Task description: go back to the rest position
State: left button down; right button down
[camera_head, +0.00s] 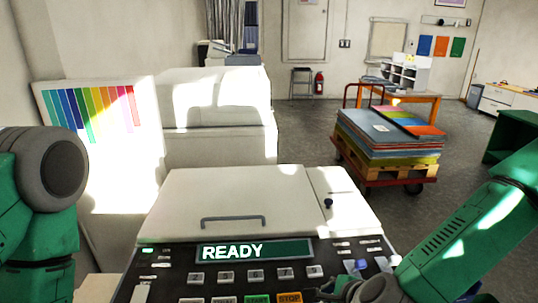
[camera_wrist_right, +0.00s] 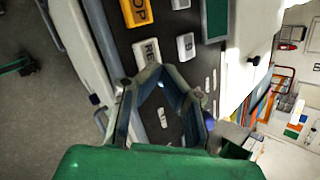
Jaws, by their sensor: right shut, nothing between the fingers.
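My right gripper (camera_head: 338,288) is low in the head view, over the right part of the copier's control panel (camera_head: 225,280). In the right wrist view the two fingers of my right gripper (camera_wrist_right: 160,72) meet at the tips with nothing between them, over the dark panel and its pale buttons (camera_wrist_right: 185,45). I cannot tell whether the tips touch the panel. The display (camera_head: 255,250) reads READY. The orange STOP button (camera_head: 290,298) is partly cut off by the lower edge. My left arm shows at the left, but its gripper is out of view.
The copier's pale lid (camera_head: 240,190) with a grey handle (camera_head: 233,220) is shut. A colour chart (camera_head: 90,108) stands at left. A cart (camera_head: 390,175) with stacked coloured sheets (camera_head: 385,135) stands on open floor at right. A green piece of furniture (camera_head: 512,135) is at the far right.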

jog(key=s+d+f+n+g, duration=0.3)
jog(key=s+f+n, duration=0.45)
jog(key=s, duration=0.25)
jog(key=s+d+f+n+g+h, duration=0.1)
jog(key=s+d+f+n+g, duration=0.15)
jog(key=s+d+n, duration=0.55)
jog(key=s+d+f+n+g+h, duration=0.15)
jog(key=s+d+f+n, duration=0.3)
jog(key=s, duration=0.45)
notch_tip(320, 180, down, 15)
jog(key=w+a+n+b, duration=0.1)
jog(key=w+n+b, duration=0.1)
jog(key=b, duration=1.4)
jog(key=shift+a, duration=0.4)
jog(key=shift+f, duration=0.1)
